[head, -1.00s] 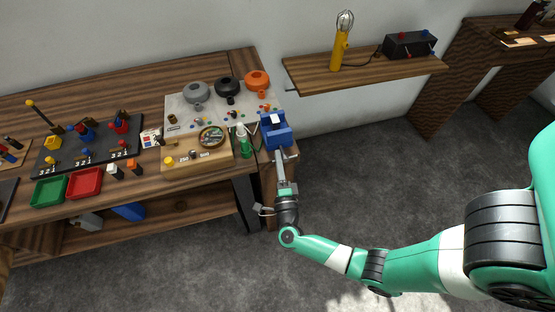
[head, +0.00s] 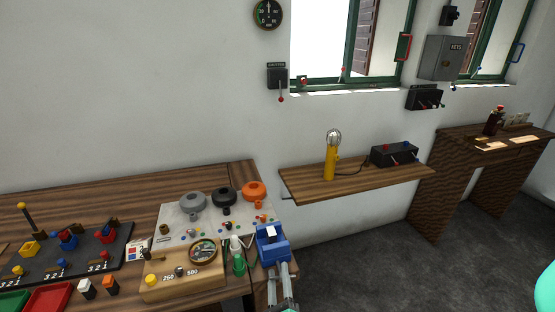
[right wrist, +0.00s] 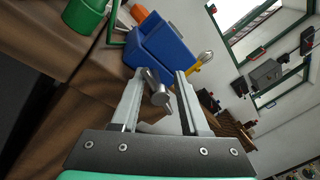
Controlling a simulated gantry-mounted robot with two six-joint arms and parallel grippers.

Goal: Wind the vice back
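The blue vice (head: 272,246) is at the right end of the workbench, with a small white patch on top. In the right wrist view the vice (right wrist: 163,55) is just beyond my fingertips. A grey metal bar (right wrist: 155,90), which looks like the vice's handle, sticks out toward me between the fingers. My right gripper (head: 283,272) is in front of the vice at the bottom of the head view. Its fingers are open on either side of the bar, with a visible gap at the right finger; contact at the left is unclear. My left gripper is not in view.
A wooden board (head: 185,282) with knobs and a green bottle (head: 239,264) stand left of the vice. A wall shelf (head: 358,183) holds a yellow lamp (head: 330,163) and a black box (head: 394,155). The floor right of the bench is clear.

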